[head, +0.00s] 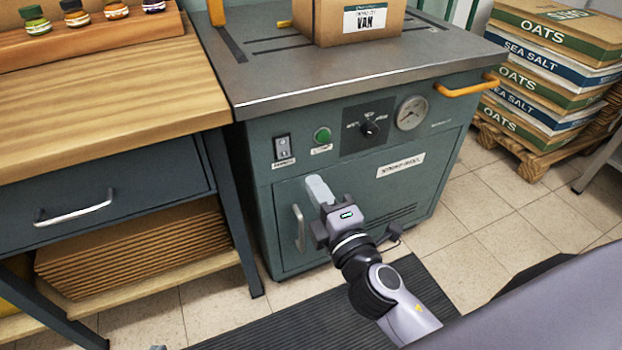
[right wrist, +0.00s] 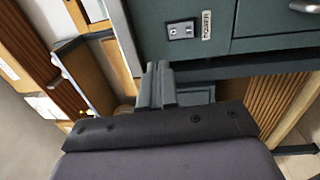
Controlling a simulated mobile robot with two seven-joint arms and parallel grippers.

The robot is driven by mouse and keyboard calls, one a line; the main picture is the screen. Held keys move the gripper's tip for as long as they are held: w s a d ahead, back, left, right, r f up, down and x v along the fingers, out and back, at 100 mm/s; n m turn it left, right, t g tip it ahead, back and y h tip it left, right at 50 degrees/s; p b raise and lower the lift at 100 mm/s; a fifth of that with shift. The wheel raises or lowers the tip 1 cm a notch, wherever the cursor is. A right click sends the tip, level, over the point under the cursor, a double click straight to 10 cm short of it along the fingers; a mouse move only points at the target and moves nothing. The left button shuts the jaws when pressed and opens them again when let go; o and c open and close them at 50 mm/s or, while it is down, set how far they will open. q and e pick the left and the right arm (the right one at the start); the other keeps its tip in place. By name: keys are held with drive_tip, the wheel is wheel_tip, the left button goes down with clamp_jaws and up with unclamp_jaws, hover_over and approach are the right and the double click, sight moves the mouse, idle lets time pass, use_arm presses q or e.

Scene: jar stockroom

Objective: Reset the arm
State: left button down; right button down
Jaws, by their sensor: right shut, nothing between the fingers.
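My right arm comes in from the lower right of the head view. Its gripper (head: 319,189) is in front of the green machine (head: 350,215), by the lower door and right of the door's handle. The fingers are together with nothing held. In the right wrist view the closed fingers (right wrist: 160,82) point toward the machine's front, with a switch plate (right wrist: 181,30) above them. I cannot tell whether the fingers touch the machine.
A cardboard box (head: 345,25) marked VAN stands on the machine's metal top. A wooden workbench (head: 100,85) with a drawer and stacked flat cardboard (head: 140,250) is at left. Boxes of oats and sea salt (head: 545,70) sit on a pallet at right. A dark mat (head: 270,320) covers the floor in front.

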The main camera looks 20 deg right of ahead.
use_arm(q)
drive_tip(key=shift+s, duration=0.1)
use_arm(e)
drive_tip(key=shift+s, duration=0.15)
